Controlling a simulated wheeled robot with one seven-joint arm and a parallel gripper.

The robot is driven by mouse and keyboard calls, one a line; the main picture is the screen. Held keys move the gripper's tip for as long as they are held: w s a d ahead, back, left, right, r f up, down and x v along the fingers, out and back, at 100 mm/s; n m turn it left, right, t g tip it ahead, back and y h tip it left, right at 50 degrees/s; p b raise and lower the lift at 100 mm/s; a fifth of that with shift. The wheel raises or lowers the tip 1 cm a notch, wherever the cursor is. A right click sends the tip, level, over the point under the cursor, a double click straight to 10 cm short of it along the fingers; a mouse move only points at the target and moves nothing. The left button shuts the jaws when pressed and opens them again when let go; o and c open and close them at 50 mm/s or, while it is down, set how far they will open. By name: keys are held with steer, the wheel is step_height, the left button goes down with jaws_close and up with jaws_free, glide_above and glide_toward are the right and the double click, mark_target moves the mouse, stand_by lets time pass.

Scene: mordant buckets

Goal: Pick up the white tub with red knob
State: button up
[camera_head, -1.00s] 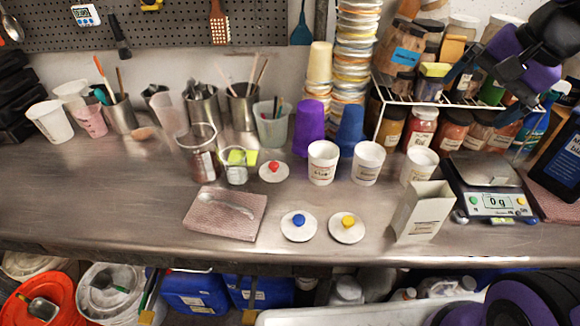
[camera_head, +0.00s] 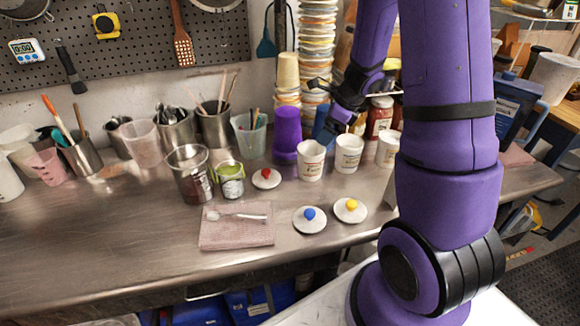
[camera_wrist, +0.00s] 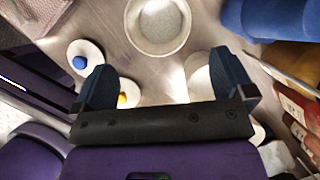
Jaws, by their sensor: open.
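Three white tubs stand in a row on the steel bench: left (camera_head: 311,160), middle (camera_head: 348,155) and right (camera_head: 387,150). I see no red knob on any of them. A white lid with a red knob (camera_head: 266,178) lies left of the tubs. My gripper (camera_head: 333,108) is open above and behind the tubs, pointing down. In the wrist view, an open, empty-looking white tub (camera_wrist: 158,22) lies beyond my open fingers (camera_wrist: 163,78). Another white rim shows partly behind the right finger. Nothing is held.
Lids with a blue knob (camera_head: 309,219) and a yellow knob (camera_head: 350,210) lie in front of the tubs. A pink cloth (camera_head: 236,232) lies left. My arm hides the right side.

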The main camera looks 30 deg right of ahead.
mark_target(309, 153)
steer(key=x, duration=1.1)
steer(key=shift+w+a, duration=0.2)
steer(key=shift+a, duration=0.05)
steer(key=c, duration=0.7)
